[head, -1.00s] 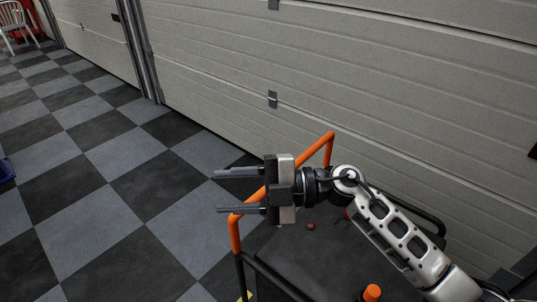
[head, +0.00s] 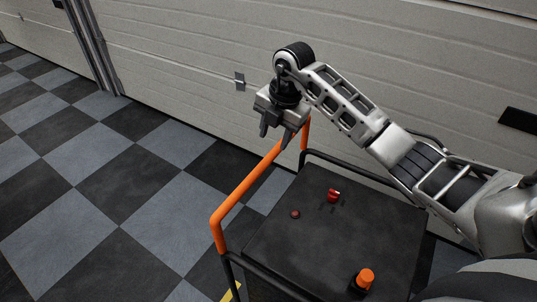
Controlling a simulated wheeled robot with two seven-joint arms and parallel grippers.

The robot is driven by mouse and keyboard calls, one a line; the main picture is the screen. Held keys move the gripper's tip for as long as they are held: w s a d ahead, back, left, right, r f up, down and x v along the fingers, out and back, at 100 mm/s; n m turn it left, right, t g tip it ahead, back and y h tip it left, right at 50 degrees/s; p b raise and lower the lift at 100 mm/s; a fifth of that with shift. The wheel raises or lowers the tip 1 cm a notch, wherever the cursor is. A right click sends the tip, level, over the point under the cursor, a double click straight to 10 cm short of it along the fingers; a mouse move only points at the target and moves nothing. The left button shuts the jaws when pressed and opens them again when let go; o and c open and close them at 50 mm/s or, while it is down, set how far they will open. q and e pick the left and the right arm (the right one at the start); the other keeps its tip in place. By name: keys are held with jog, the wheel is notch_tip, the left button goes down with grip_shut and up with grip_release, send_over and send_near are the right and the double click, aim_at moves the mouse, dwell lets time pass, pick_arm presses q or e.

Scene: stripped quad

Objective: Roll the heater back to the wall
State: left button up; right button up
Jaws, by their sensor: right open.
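The heater (head: 330,235) has a dark flat top in a black tube frame and stands in the lower middle of the head view. An orange handle bar (head: 245,188) runs along its left side. On its top are a red knob (head: 333,195), a small dark red button and an orange cap (head: 365,278). My right gripper (head: 275,130) is open and points down above the far end of the orange bar. I cannot tell whether it touches the bar. The heater's lower part is out of view. My left gripper is not in view.
The wall (head: 190,65) is a grey panelled garage door behind the heater, close to its far side. The checkered floor (head: 105,200) is clear to the left. A bit of yellow (head: 231,292) shows on the floor by the heater.

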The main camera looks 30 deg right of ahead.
aim_at(269, 158)
jog(key=f, duration=0.2)
jog(key=w+f, duration=0.1)
jog(key=f, duration=0.4)
jog(key=shift+w+a+f, duration=0.2)
jog(key=shift+a+f, duration=0.2)
jog(key=shift+c, duration=0.3)
grip_shut()
